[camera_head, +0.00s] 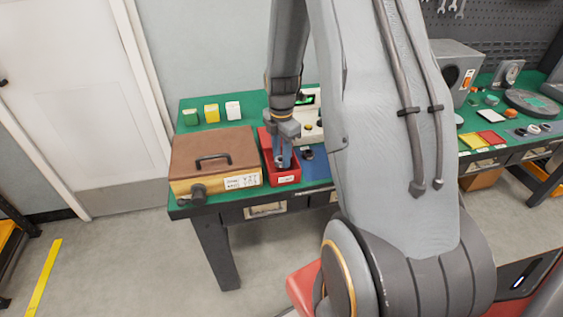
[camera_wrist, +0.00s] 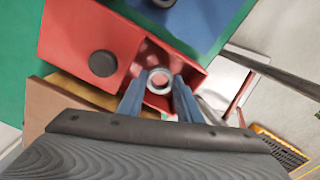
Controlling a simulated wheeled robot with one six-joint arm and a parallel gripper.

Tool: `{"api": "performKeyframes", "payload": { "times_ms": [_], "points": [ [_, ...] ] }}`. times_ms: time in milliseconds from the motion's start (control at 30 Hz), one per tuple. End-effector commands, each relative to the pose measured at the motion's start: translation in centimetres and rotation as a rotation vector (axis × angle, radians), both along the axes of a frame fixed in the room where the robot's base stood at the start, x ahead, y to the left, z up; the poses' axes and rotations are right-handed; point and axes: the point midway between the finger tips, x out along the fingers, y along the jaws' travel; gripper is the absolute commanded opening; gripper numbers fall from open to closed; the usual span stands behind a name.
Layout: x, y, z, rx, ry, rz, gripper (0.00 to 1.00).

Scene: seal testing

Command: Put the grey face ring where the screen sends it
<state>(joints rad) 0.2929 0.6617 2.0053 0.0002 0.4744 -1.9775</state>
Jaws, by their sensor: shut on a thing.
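The grey face ring (camera_wrist: 160,79) is between the fingertips of my gripper (camera_wrist: 159,97) in the wrist view, and the gripper is shut on it. The ring is over the open part of a red bin (camera_wrist: 82,30); whether it touches the bin floor I cannot tell. In the head view my gripper (camera_head: 283,160) points down into the same red bin (camera_head: 290,181), which has a white label on its front. The screen (camera_head: 306,98), partly hidden behind my arm, shows some green; its text is not legible.
A brown-lidded case (camera_head: 214,160) stands left of the red bin. A blue mat (camera_head: 318,170) lies to its right, with a dark ring (camera_head: 307,153) there. Green, yellow and white blocks (camera_head: 211,112) stand behind. A second bench (camera_head: 510,122) is at right.

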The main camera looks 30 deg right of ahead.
Motion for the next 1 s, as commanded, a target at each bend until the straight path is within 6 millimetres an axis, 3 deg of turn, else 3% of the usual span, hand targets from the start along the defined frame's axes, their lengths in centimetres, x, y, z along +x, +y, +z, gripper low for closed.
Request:
{"api": "performKeyframes", "payload": {
  "times_ms": [300, 700, 733, 767, 1000],
  "points": [
    [0.0, 0.0, -3.4, 0.000, 0.001, 0.000, 0.06],
    [0.0, 0.0, -3.8, 0.000, 0.000, 0.000, 0.06],
    [0.0, 0.0, -3.8, 0.000, 0.000, 0.000, 0.35],
    [0.0, 0.0, -3.8, 0.000, 0.000, 0.000, 0.40],
    [0.0, 0.0, -3.8, 0.000, 0.000, 0.000, 0.40]
  ]
}}
